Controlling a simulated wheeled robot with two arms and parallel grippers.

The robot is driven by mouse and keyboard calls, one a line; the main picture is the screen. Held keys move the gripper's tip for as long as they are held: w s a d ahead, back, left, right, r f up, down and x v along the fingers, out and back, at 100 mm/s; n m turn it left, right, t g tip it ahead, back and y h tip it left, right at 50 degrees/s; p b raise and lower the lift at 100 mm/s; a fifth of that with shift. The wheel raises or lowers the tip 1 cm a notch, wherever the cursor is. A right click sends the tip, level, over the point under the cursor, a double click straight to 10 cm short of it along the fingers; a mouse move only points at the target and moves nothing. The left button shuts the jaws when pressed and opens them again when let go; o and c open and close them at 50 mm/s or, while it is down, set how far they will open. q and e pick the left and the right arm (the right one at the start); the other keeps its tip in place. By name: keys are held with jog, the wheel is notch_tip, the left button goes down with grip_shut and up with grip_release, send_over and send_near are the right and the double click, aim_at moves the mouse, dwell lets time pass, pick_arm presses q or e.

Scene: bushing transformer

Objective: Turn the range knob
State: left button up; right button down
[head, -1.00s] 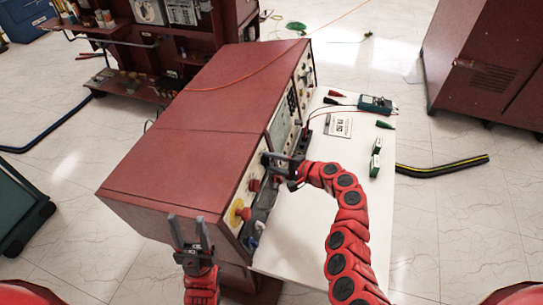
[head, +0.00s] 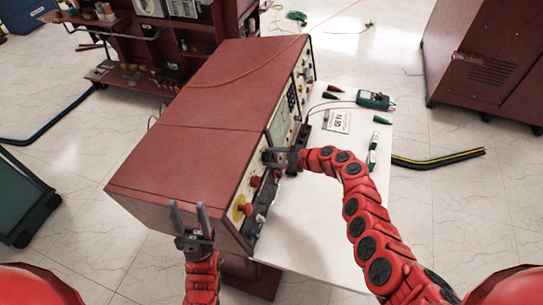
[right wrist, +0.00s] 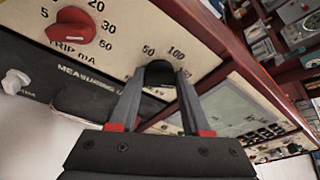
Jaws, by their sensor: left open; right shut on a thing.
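The red cabinet (head: 180,160) stands in the head view with its control panel on the right side. In the right wrist view a black knob (right wrist: 158,72) sits on the cream panel below the printed numbers 50 and 100. The word range cannot be read there. My right gripper (head: 268,157) is at the panel, and in the right wrist view its two fingers (right wrist: 160,80) are shut on the black knob, one on each side. My left gripper (head: 189,213) is open and empty, in front of the cabinet's near end, apart from it.
A red TRIP mA knob (right wrist: 72,25) and a white knob (right wrist: 15,82) are near the gripped knob. A white table (head: 320,230) beside the panel holds a meter (head: 373,100), a card (head: 337,121) and probes. A hose (head: 437,160) lies on the floor.

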aim_at(270, 157)
dwell(0.5)
jog(key=shift+c, duration=1.8)
grip_release()
jog(key=shift+s+d+r, duration=0.15)
jog(key=shift+d+r, duration=0.15)
jog(key=shift+d, duration=0.05)
jog(key=shift+p+v, duration=0.5)
jog(key=shift+v, duration=0.6)
jog(key=b+v, duration=0.4)
jog(key=v, duration=1)
jog(key=shift+d, duration=0.2)
